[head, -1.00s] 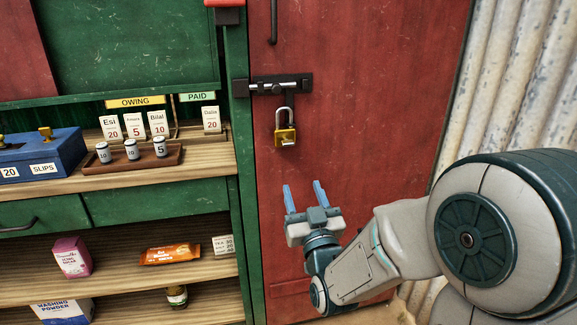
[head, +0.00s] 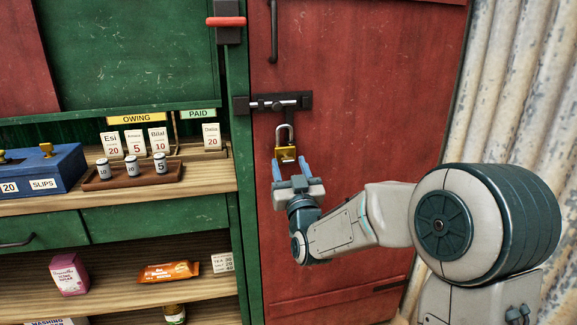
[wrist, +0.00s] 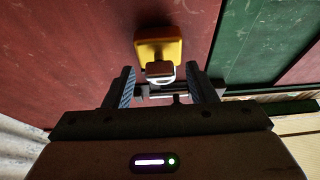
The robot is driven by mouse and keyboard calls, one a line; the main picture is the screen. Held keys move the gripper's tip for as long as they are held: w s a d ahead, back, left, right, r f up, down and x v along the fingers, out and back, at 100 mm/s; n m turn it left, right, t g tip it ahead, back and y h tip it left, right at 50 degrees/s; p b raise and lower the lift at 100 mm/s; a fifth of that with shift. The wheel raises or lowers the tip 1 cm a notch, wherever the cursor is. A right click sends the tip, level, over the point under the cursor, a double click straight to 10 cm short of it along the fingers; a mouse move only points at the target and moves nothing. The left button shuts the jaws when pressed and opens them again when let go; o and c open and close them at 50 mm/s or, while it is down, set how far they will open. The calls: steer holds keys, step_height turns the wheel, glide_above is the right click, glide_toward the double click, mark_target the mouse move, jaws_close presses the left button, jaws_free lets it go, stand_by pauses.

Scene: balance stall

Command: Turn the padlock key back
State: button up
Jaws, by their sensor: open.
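The brass padlock (head: 285,152) hangs by its silver shackle from the dark bolt (head: 280,103) on the red door. In the wrist view the padlock (wrist: 157,45) shows from below, with a brownish key head (wrist: 159,70) at its underside. My gripper (head: 291,170) is just below the padlock in the head view, its blue fingers pointing up. In the wrist view my gripper (wrist: 165,88) is open, with one finger to each side of the key head and a gap on both sides. Which way the key is turned I cannot tell.
The red door (head: 350,90) has a dark handle above the bolt. To the left stands a green stall with a wooden counter (head: 205,183) bearing cards, a tray of small weights and a blue box (head: 45,170). Corrugated metal (head: 525,90) is at the right.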

steer(key=shift+w+a+r, duration=0.1)
steer(key=shift+w+r, duration=0.05)
steer(key=shift+w, duration=0.2)
steer(key=c, duration=1)
